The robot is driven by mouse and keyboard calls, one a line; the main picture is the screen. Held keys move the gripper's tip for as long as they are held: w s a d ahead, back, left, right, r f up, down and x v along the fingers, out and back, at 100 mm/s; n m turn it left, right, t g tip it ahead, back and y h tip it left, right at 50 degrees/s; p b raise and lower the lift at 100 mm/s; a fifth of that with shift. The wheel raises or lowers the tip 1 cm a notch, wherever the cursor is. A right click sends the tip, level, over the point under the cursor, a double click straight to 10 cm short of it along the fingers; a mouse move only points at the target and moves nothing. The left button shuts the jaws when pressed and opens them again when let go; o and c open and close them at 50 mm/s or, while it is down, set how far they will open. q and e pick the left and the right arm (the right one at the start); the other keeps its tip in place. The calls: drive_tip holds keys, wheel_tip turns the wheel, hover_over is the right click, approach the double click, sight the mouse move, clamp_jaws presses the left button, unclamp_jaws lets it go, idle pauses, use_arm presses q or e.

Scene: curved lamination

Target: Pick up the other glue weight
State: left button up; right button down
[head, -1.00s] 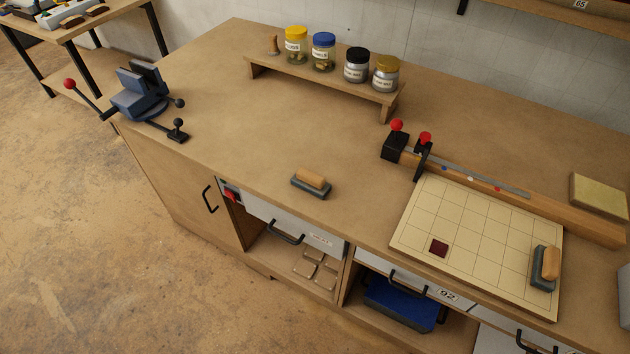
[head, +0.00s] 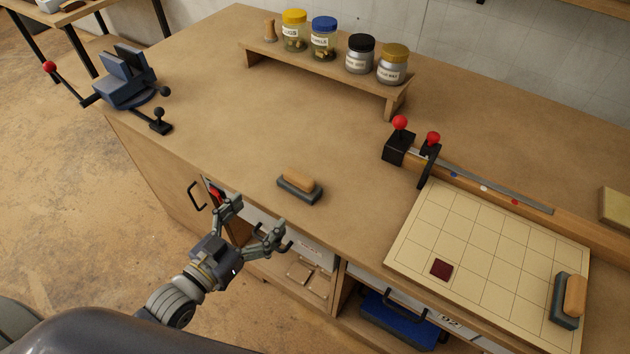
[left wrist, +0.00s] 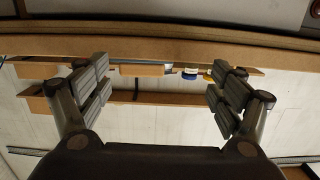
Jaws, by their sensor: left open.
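One glue weight (head: 300,186), a dark grey block with a rounded wooden top, lies near the front edge of the bench. The other glue weight (head: 568,300), of the same look, lies on the right end of the gridded board. My left gripper (head: 257,216) is open and empty in front of the bench edge, to the lower left of the nearer weight and apart from it. In the left wrist view its two fingers (left wrist: 160,92) are spread wide with nothing between them. My right gripper is not in view.
The gridded board (head: 470,225) carries a dark red square (head: 441,269). A low shelf (head: 320,72) holds several jars at the back. A blue vise (head: 128,85) stands at the left corner. A clamp with red knobs (head: 410,150) stands right of centre.

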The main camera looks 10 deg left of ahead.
sight(295, 180)
use_arm(q)
drive_tip(key=shift+t+h, duration=0.3)
drive_tip(key=shift+h, duration=0.3)
drive_tip(key=w+d+r, duration=0.2)
drive_tip(key=w, duration=0.1)
drive_tip(key=w+d+r, duration=0.1)
drive_tip(key=w+d, duration=0.1)
drive_tip(key=shift+w+r, duration=0.15)
drive_tip(key=shift+r, duration=0.25)
drive_tip(key=shift+d+f+p+x, duration=0.15)
drive_tip(key=shift+p+x, duration=0.1)
drive_tip(key=shift+x, duration=1.05)
drive_tip(key=shift+d+f+p+x, duration=0.1)
drive_tip(key=shift+d+p+x, duration=0.1)
drive_tip(key=shift+x, duration=1.1)
drive_tip(key=shift+r, duration=0.1)
drive_tip(key=c, duration=1.4)
